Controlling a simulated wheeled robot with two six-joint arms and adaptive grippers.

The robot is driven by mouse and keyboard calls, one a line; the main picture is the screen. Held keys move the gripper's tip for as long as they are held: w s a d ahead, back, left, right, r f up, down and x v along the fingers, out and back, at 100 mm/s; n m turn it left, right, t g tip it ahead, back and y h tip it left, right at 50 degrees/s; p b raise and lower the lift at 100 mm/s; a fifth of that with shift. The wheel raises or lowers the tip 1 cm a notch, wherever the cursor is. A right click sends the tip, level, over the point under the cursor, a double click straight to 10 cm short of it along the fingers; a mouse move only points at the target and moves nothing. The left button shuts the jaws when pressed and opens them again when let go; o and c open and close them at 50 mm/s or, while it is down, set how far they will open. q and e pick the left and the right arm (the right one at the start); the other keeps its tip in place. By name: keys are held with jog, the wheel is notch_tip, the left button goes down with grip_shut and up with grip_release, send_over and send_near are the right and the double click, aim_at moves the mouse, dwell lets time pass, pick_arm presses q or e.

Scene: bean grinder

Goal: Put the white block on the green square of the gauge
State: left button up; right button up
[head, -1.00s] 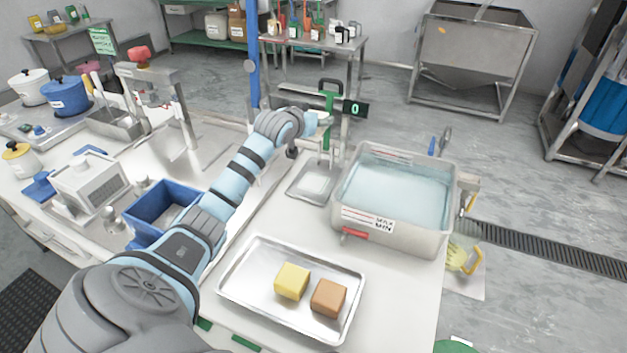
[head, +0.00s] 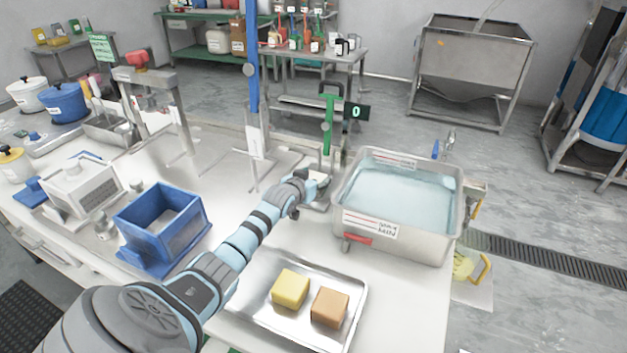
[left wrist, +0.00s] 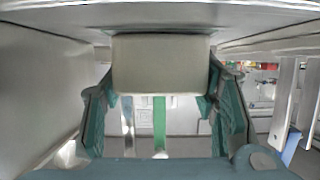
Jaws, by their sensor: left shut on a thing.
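My left gripper (head: 312,182) is shut on the white block, low over the metal plate (head: 321,204) of the gauge. In the left wrist view the pale block (left wrist: 160,63) sits between the teal fingers of the gripper (left wrist: 160,95). In the head view the block is mostly hidden by the gripper. The gauge has a green post (head: 327,125) and a dark display (head: 356,112) reading 0. A green strip (left wrist: 159,120) shows behind the block in the wrist view. I cannot make out a green square. My right gripper is not in view.
A water tank (head: 395,240) stands close to the right of the gauge. A metal tray (head: 262,315) with a yellow block (head: 290,289) and a brown block (head: 329,307) lies in front. A blue open box (head: 162,235) is at left.

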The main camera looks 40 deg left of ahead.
aim_at(314, 177)
pick_arm(q)
jog(key=o, duration=1.3)
jog(key=shift+f, duration=0.1)
jog(key=shift+s+r, duration=0.1)
jog(key=shift+r, duration=0.15)
jog(key=p+v, duration=0.3)
jog(key=v, duration=0.2)
jog(key=shift+r+p, duration=0.2)
jog(key=shift+p, duration=0.2)
jog(key=p+v, duration=0.2)
jog(key=v, duration=0.4)
jog(key=shift+s+d, duration=0.2)
jog(key=shift+s, duration=0.2)
